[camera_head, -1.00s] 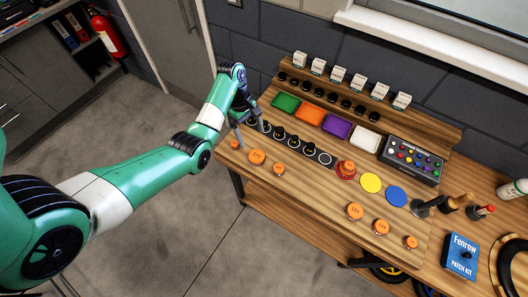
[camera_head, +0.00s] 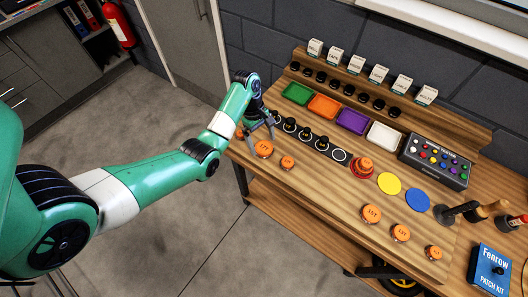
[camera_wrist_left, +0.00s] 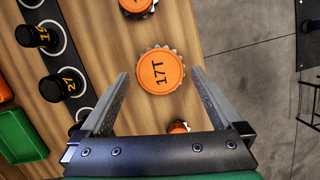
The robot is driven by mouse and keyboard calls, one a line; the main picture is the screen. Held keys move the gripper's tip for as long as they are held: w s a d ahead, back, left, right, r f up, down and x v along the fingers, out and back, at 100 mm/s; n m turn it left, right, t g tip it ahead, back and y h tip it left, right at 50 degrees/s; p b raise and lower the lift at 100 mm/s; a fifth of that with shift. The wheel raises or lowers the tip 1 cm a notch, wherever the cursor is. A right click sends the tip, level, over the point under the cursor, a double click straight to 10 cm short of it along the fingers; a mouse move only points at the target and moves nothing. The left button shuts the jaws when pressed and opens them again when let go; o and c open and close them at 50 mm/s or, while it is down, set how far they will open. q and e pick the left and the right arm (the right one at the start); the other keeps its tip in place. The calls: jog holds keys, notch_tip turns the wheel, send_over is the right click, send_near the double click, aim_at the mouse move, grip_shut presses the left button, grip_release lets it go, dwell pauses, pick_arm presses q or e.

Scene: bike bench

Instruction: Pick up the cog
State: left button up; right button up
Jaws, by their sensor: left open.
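Several orange-topped toothed cogs sit on the wooden bench. The one marked 17T (camera_wrist_left: 160,71) lies flat in the left wrist view, just ahead of my left gripper (camera_wrist_left: 160,72). It seems to be the larger left cog (camera_head: 264,149) in the head view. My left gripper (camera_head: 260,142) is open and empty, with its fingers pointing down around the near side of that cog. A smaller cog (camera_wrist_left: 180,127) shows nearer the palm, partly hidden. Another cog (camera_wrist_left: 138,6) shows at the top edge. Three more cogs, one of them here (camera_head: 371,213), lie at the bench's front right. My right gripper is not in view.
A row of black numbered posts (camera_wrist_left: 62,85) runs close behind the 17T cog. Coloured trays (camera_head: 323,106) and a control box (camera_head: 436,160) stand farther back. An orange-topped red piece (camera_head: 361,168) sits beside yellow and blue discs (camera_head: 389,184). The bench's front edge is near.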

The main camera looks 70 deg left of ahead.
pick_arm(q)
jog(key=shift+x, duration=0.95)
jog(key=shift+r, duration=0.1)
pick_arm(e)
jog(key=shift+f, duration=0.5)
pick_arm(q)
jog(key=shift+c, duration=0.3)
jog(key=c, duration=1.1)
jog(key=shift+r, duration=0.1)
